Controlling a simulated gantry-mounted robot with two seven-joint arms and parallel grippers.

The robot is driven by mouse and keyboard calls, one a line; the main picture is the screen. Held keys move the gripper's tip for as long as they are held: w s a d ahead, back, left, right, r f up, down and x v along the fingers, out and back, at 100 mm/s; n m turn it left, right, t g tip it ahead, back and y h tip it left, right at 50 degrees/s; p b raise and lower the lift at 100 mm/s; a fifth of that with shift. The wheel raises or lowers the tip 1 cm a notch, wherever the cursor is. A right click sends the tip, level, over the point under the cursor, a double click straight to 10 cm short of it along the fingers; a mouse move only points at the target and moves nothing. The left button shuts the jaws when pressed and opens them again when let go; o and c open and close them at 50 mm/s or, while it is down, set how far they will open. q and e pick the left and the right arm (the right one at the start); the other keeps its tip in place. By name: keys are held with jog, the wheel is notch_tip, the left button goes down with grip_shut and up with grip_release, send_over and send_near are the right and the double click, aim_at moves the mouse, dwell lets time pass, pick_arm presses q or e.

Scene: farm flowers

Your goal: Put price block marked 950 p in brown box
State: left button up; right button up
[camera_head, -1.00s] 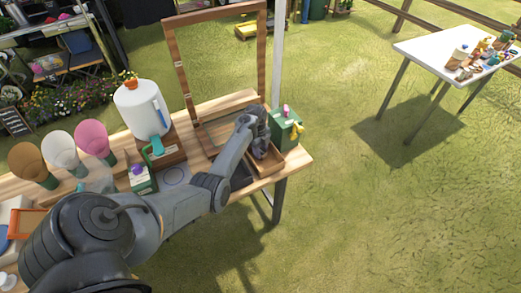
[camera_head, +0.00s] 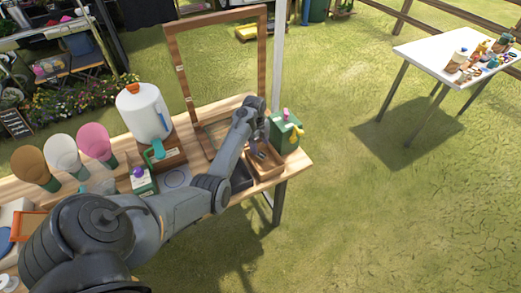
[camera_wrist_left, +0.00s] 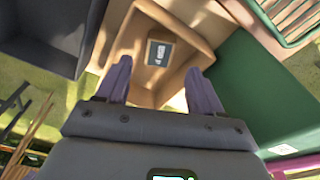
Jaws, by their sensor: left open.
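The brown box (camera_head: 271,176) stands at the right end of the wooden table; its inside shows in the left wrist view (camera_wrist_left: 191,36). A small dark price block (camera_wrist_left: 160,53) with a pale face marking lies inside the box, on its floor; the marking is too small to read surely. My left gripper (camera_head: 258,146) is above the box. In the left wrist view its two fingers (camera_wrist_left: 160,85) are spread apart with nothing between them, and the block lies beyond the fingertips, apart from them. My right gripper is not in view.
A dark tray (camera_head: 240,179) is left of the box, and a green container (camera_head: 284,134) stands close behind it on the right. A wooden frame (camera_head: 175,70) rises behind. A white jug (camera_head: 143,112) stands further left. Open grass lies right of the table.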

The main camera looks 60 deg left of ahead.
aim_at(259, 153)
pick_arm(q)
notch_tip(259, 153, up, 6)
jog(key=f, duration=0.1)
jog(key=s+d+f+n+y, duration=0.2)
jog(key=s+d+n, duration=0.15)
jog(key=d, duration=0.45)
jog(key=s+d+f+n+y, duration=0.25)
jog(key=s+d, duration=0.25)
jog(key=d, duration=0.4)
jog(key=s+d+r+n+t+h, duration=0.1)
jog(key=s+d+r+n, duration=0.1)
jog(key=s+d, duration=0.4)
jog(key=s+d+r+n+t+h, duration=0.2)
jog(key=s+d, duration=0.5)
jog(key=d, duration=0.8)
jog(key=shift+s+d+r+n+p, duration=0.2)
jog(key=shift+n+p, duration=0.1)
jog(key=shift+n, duration=0.6)
